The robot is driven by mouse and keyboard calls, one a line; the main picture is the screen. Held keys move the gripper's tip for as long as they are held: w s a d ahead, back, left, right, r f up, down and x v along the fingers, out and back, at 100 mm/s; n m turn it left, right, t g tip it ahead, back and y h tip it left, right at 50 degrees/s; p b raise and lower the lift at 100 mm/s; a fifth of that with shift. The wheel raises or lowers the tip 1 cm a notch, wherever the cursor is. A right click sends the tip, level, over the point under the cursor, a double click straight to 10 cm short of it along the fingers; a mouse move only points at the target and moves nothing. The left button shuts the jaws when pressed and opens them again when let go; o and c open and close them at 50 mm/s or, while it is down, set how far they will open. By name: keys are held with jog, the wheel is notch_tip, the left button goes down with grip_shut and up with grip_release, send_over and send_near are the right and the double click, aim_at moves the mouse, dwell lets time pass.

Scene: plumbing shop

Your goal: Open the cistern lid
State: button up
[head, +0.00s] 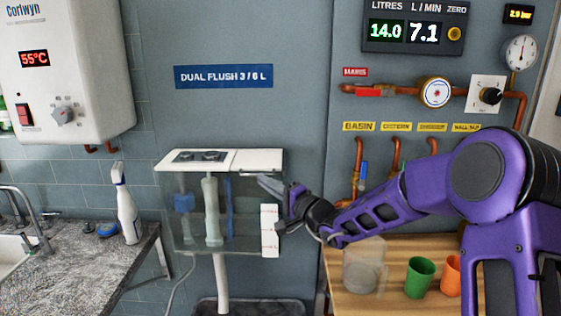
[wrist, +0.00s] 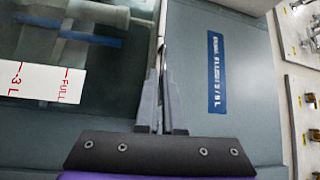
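The cistern (head: 205,225) is a clear tank on the wall, with its inner parts showing through. Its white top has a left part with flush buttons (head: 200,157) and a plain right part, the lid (head: 258,160), lying flat and closed. A thin grey handle (head: 250,175) runs along the lid's front edge. My gripper (head: 268,184) is at the right end of this handle. In the wrist view, my gripper's fingers (wrist: 160,85) are close together, with the thin handle (wrist: 162,52) between their tips. The exact contact is partly hidden.
A level label (head: 269,230) is on the tank's right front. A spray bottle (head: 126,208) stands on the left counter. A wooden bench (head: 395,300) with a clear jug (head: 363,265), a green cup (head: 419,277) and an orange cup (head: 452,273) is below my arm.

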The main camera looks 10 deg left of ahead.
aim_at(256, 174)
jog(key=shift+y, duration=0.3)
jog(key=x, duration=0.4)
jog(key=shift+s+a+r, duration=0.1)
jog(key=shift+a+r, duration=0.2)
jog(key=shift+r, duration=0.05)
jog(key=shift+f, duration=0.1)
jog(key=shift+d, duration=0.1)
jog(key=shift+c, duration=0.3)
jog(key=shift+f, duration=0.1)
grip_shut()
jog(key=shift+w+d, duration=0.1)
jog(key=shift+w, duration=0.1)
